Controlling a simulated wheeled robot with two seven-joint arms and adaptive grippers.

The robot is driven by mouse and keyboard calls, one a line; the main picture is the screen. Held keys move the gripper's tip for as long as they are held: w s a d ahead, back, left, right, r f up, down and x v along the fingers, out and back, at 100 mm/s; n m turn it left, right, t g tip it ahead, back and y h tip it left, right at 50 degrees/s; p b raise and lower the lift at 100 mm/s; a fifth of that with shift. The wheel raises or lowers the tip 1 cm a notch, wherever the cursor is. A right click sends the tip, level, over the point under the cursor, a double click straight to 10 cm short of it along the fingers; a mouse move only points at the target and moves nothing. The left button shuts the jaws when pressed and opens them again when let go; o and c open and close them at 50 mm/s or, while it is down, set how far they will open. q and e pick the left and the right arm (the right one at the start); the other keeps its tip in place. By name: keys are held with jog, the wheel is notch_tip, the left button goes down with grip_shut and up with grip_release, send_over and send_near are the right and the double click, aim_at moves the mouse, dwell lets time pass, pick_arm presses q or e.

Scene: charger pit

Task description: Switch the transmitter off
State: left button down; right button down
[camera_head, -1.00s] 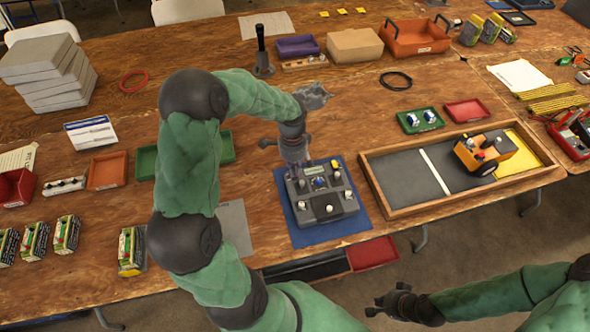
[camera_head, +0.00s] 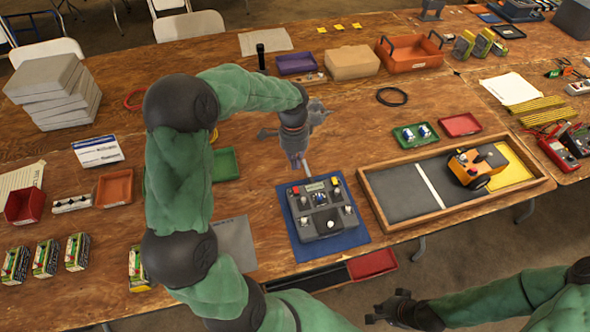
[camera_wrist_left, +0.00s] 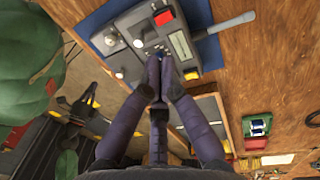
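The transmitter (camera_head: 329,218) is a grey box with knobs, small switches, a red button at its left and a pale label. It lies on a blue mat (camera_head: 357,238) near the table's front edge, with a grey rod at its back edge. It also shows in the left wrist view (camera_wrist_left: 130,35). My left gripper (camera_head: 299,166) is at the transmitter's back edge. In the left wrist view its fingertips (camera_wrist_left: 161,62) are together and overlap the panel; I see nothing held, and contact is unclear. My right gripper (camera_head: 372,318) hangs in front of the table, its fingers too small to judge.
A wooden-framed pit (camera_head: 378,212) with an orange vehicle (camera_head: 462,168) stands right of the transmitter. Green (camera_head: 405,143) and red (camera_head: 460,125) trays lie behind the pit. Small battery-like packs (camera_head: 77,252) stand at the front left. Bare table lies behind the transmitter.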

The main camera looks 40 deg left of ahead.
aim_at(297, 195)
pick_arm(q)
jog(key=shift+w+a+r, duration=0.1)
jog(key=shift+a+r, duration=0.05)
jog(key=shift+r, duration=0.95)
jog(key=shift+s+d+r+p, duration=0.3)
jog(key=shift+s+p, duration=0.05)
jog(key=shift+f, duration=0.1)
jog(key=f+b, duration=0.1)
jog(key=f, duration=0.3)
jog(key=f+b, duration=0.2)
jog(key=f, duration=0.3)
jog(key=s+d+f+b, duration=0.1)
jog(key=f, duration=0.3)
jog(key=shift+d+f, duration=0.1)
jog(key=shift+f, duration=0.3)
jog(key=shift+f, duration=0.1)
